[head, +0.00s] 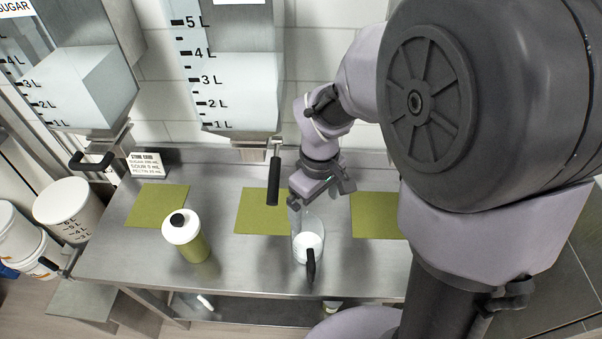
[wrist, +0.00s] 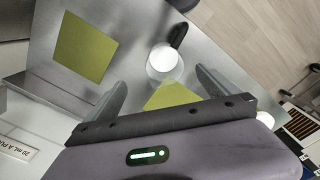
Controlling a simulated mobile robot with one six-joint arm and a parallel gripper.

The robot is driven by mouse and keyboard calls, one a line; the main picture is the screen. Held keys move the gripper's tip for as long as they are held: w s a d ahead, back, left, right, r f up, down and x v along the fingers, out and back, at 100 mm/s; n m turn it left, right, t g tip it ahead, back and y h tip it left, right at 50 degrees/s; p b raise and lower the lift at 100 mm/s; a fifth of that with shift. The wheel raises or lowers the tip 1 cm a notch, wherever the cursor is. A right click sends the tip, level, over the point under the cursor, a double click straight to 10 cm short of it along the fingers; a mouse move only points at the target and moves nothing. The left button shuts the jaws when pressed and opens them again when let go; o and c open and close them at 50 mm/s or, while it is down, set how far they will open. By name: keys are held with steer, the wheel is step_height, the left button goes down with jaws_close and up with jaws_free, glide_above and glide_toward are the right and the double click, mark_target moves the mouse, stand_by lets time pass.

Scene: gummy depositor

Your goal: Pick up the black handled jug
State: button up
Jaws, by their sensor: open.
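The black handled jug (head: 309,240) is a clear vessel with white contents and a black handle (head: 311,265) facing the bench's front edge. It stands upright on the steel bench. My gripper (head: 318,198) is just above and behind it in the head view, overlapping its upper part. In the wrist view the jug (wrist: 160,68) appears between the spread fingers of my gripper (wrist: 161,78), with its handle (wrist: 178,35) pointing away. The fingers are open and empty; I cannot tell whether they touch the jug.
Green mats (head: 262,211) lie along the steel bench (head: 225,262). Clear dispensers (head: 235,90) with levers hang above; one black lever (head: 274,182) comes down near my gripper. White buckets (head: 68,210) stand at far left.

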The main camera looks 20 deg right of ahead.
steer(key=b, duration=0.6)
glide_above(308, 241)
steer(key=s, duration=0.3)
steer(key=f, duration=1.1)
steer(key=a+f, duration=0.1)
steer(key=f, duration=0.5)
steer(key=shift+d+r, duration=0.1)
steer(key=shift+r, duration=0.05)
steer(key=c, duration=1.6)
steer(key=shift+r, duration=0.15)
step_height(308, 241, up, 3)
steer(key=shift+r+p, duration=0.15)
steer(key=shift+p, duration=0.7)
steer(key=s+a, duration=0.3)
steer(key=a, duration=0.4)
steer(key=s+a+r+p, duration=0.1)
steer(key=s+a, duration=0.1)
steer(key=a, duration=0.6)
steer(key=shift+s+r, duration=0.2)
steer(key=shift+s, duration=0.2)
